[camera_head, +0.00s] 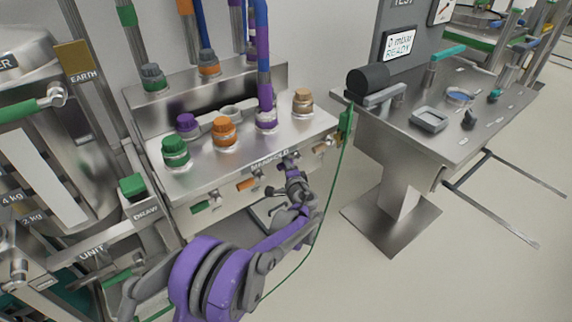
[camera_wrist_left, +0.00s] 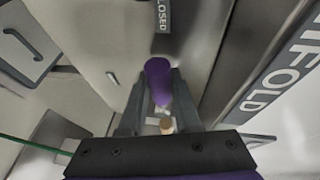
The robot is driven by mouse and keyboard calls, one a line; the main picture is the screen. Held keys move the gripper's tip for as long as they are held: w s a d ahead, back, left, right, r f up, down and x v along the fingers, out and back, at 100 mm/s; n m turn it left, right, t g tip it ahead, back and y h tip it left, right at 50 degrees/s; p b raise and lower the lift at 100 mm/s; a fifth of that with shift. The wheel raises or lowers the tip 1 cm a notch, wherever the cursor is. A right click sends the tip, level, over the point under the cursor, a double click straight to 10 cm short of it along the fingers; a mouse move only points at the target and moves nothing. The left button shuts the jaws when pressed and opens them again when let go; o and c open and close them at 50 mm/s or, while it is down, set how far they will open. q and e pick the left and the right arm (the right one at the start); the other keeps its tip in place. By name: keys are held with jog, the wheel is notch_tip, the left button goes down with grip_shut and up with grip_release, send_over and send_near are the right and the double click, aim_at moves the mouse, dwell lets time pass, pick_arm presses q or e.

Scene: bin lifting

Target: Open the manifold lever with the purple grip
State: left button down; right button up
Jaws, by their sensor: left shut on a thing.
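The manifold (camera_head: 215,165) is a steel block with coloured caps on top and a row of small levers along its front face. The green-grip lever (camera_head: 201,207) and the orange-grip lever (camera_head: 247,184) show to the left of my left gripper (camera_head: 291,170). The purple grip (camera_wrist_left: 158,82) lies between the fingers of my left gripper in the left wrist view, with the gripper shut on it. A label reading "CLOSED" (camera_wrist_left: 163,14) is just above it there. In the head view my gripper mostly hides the purple lever. My right gripper is not in view.
A tan-grip lever (camera_head: 319,149) is to the right of my gripper; its end seems to show in the wrist view. A thin green cable (camera_head: 343,165) hangs at the manifold's right end. A steel table (camera_head: 470,140) with a display stands further right. Floor between is open.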

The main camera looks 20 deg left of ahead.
pick_arm(q)
jog(key=shift+f+n, duration=0.15)
jog(key=shift+n, duration=0.15)
dwell(0.5)
jog(key=f+n, duration=0.1)
jog(key=n+t, duration=0.1)
jog(key=shift+w+d+f+n+t+p, duration=0.1)
jog(key=shift+f+n+t+p, duration=0.2)
jog(key=shift+f+n+p, duration=0.1)
jog(key=w+d+f+n+y+b, duration=0.1)
jog(key=w+n+y, duration=0.1)
jog(key=n, duration=0.6)
jog(key=w+d+f+n+t+y+b, duration=0.1)
jog(key=n+y, duration=0.3)
jog(key=n, duration=0.4)
jog(key=shift+w+d+f+y+b, duration=0.4)
jog(key=shift+w+d+f+b, duration=0.1)
jog(key=shift+d+f+b, duration=0.15)
jog(key=c, duration=0.6)
grip_release()
